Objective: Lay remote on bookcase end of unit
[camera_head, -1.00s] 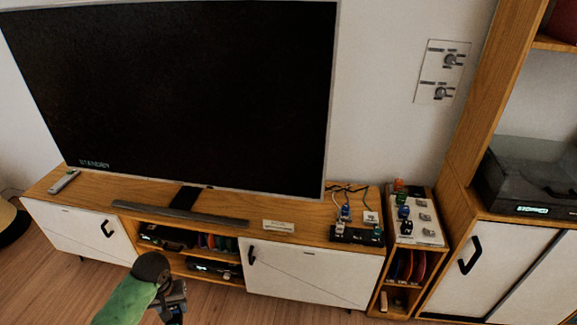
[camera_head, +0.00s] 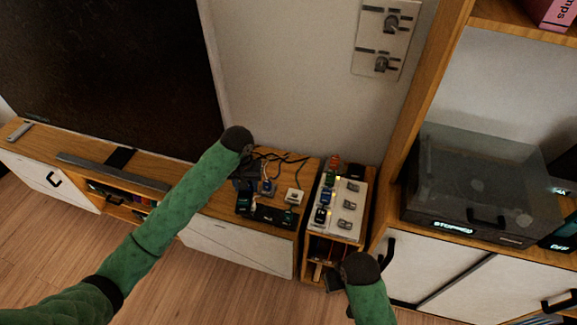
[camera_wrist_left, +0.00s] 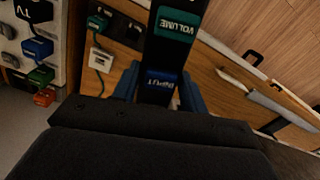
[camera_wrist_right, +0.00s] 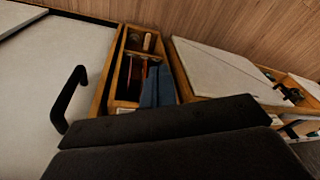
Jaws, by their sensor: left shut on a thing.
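My left gripper (camera_head: 243,182) is shut on a black remote (camera_wrist_left: 168,50), bar-shaped with teal "VOLUME" and blue labels. In the left wrist view the blue fingers hold it from both sides. In the head view the gripper is above the right, bookcase end of the TV unit (camera_head: 222,205), beside the cables; the hand partly hides the remote. I cannot tell whether it touches the top. My right gripper (camera_wrist_right: 157,86) looks shut and empty, in front of the small open shelf unit (camera_head: 311,240). A light grey handset (camera_head: 18,131) lies at the unit's far left end.
A black block with coloured modules (camera_head: 265,214) and a small white box (camera_head: 293,196) crowd the unit's right end. A white panel of switches (camera_head: 340,205) tops the small shelf unit. The TV (camera_head: 110,70) stands behind left; a lidded turntable (camera_head: 480,185) sits right.

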